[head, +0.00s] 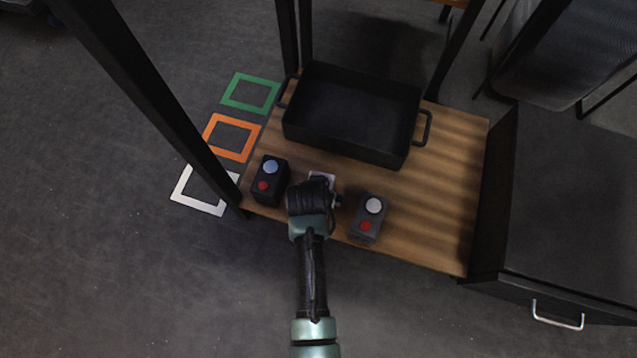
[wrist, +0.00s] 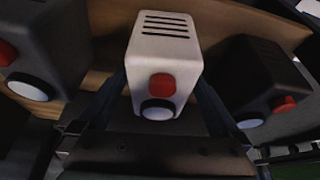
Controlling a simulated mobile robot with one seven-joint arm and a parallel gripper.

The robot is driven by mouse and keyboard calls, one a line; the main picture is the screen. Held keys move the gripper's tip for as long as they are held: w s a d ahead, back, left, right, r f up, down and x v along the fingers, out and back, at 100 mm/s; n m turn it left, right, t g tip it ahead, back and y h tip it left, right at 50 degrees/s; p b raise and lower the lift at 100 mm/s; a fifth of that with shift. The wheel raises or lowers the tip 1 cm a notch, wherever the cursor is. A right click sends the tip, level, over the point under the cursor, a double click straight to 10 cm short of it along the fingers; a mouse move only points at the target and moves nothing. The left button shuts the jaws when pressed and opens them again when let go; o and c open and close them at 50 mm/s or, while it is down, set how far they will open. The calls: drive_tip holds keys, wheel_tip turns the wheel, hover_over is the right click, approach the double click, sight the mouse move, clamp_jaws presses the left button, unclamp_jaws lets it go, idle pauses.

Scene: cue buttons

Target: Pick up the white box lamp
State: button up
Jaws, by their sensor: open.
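The white box lamp (wrist: 165,55) stands upright in the middle of the wrist view. It has dark slots on top, a red button and a pale round lamp on its face. In the head view only a small pale part of the lamp (head: 322,176) shows; my gripper hides the rest. My gripper (head: 316,196) is over the front of the wooden shelf. In the wrist view its dark fingers (wrist: 161,98) are apart, one on each side of the white box. Whether they touch it cannot be told.
A black box with a pale blue lamp (head: 270,180) stands left and a grey box with a white lamp (head: 368,217) right, both close by. A black tray (head: 350,110) lies behind on the wooden shelf (head: 440,220). A dark shelf post (head: 150,95) rises at left.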

drive_tip(key=shift+b+x, duration=0.55)
drive_tip(key=shift+x, duration=0.7)
drive_tip(key=shift+r, duration=0.1)
clamp_jaws()
